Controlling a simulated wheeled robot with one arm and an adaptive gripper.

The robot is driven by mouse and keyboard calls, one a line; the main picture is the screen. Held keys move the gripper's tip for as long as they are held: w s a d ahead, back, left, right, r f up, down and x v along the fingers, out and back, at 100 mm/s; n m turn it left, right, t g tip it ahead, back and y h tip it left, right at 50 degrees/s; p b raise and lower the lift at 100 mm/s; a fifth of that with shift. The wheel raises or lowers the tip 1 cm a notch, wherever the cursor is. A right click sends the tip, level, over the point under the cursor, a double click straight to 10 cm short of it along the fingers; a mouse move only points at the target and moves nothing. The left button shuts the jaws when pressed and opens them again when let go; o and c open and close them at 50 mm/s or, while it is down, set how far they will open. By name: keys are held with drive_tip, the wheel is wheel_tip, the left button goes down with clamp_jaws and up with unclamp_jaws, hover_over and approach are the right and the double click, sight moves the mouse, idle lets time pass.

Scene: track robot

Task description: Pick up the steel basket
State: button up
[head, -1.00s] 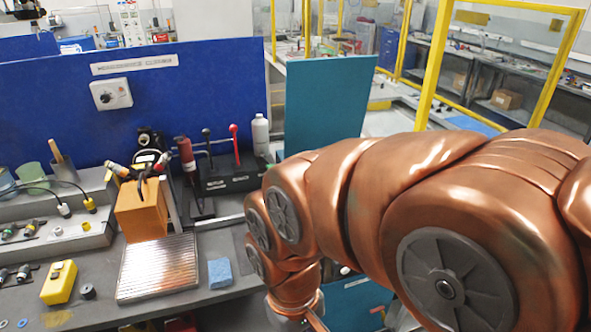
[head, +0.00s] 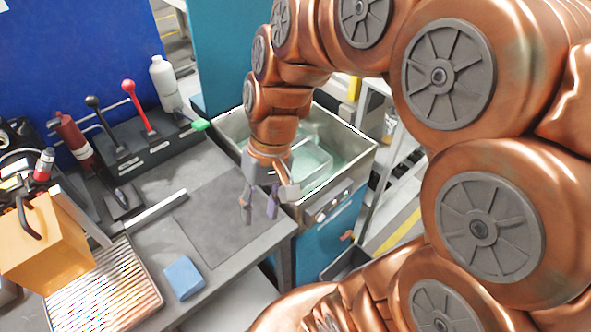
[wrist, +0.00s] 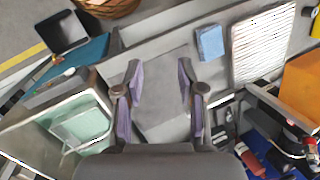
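What looks like the steel basket (head: 312,158), a pale wire-edged shape, sits inside a steel tank (head: 364,158) of greenish liquid on a teal cabinet. My arm hides part of the tank. The basket also shows at the lower left of the wrist view (wrist: 82,127), inside the tank. My gripper (head: 260,208) is open and empty, pointing down in front of the tank, above the bench's right edge. In the wrist view its fingers (wrist: 159,75) are spread wide over a dark mat, with the basket to their left.
A blue sponge (head: 184,277) and a ribbed metal plate (head: 105,292) lie on the bench at left. A white bottle (head: 165,84) and a red-handled lever (head: 137,105) stand behind. The dark mat (head: 222,225) is clear. A black tray (wrist: 62,32) lies beyond the bench.

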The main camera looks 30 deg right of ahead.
drive_tip(key=w+d+f+m+t+y+b, duration=0.2)
drive_tip(key=w+d+f+m+t+b, duration=0.15)
drive_tip(key=w+d, duration=0.45)
drive_tip(key=w+d+f+m+t+y+b, duration=0.25)
drive_tip(key=w+d+f+b, duration=0.2)
drive_tip(key=w, duration=0.85)
drive_tip(key=m+t+h+b, duration=0.1)
drive_tip(key=m+t+b, duration=0.2)
drive_tip(key=m+t, duration=0.25)
approach(312, 137)
drive_tip(key=shift+m, duration=0.45)
drive_tip(key=shift+x, duration=3.25)
drive_tip(key=x, duration=0.4)
drive_tip(key=shift+a+f+p, duration=0.1)
drive_tip(key=shift+p, duration=0.3)
clamp_jaws()
